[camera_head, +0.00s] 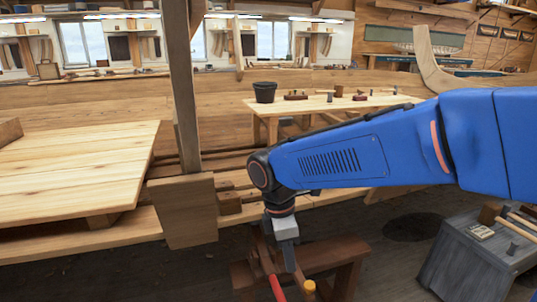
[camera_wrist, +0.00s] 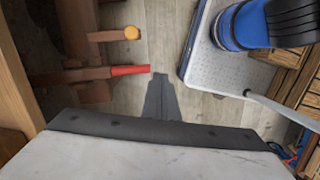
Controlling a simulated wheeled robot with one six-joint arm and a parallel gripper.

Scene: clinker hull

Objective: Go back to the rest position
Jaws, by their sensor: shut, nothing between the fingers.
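My gripper (camera_head: 290,266) hangs down from the end of my blue arm in the head view, above the dark floor and close to a low brown wooden bench. Its narrow grey fingers are together with nothing between them. In the wrist view my gripper (camera_wrist: 159,82) points at the pale plank floor, its fingers closed into one dark shape. A tool with a red end (camera_wrist: 130,70) lies just left of the fingertips in that view. Whether it touches them cannot be told.
The brown bench (camera_head: 335,254) stands below my gripper, with a yellow-orange knob (camera_head: 309,287) near it. A pale planked surface (camera_head: 80,170) and wooden post (camera_head: 184,90) are left. A grey tool chest (camera_head: 470,262) stands right. A worktable (camera_head: 330,103) with a black bucket (camera_head: 264,92) is behind.

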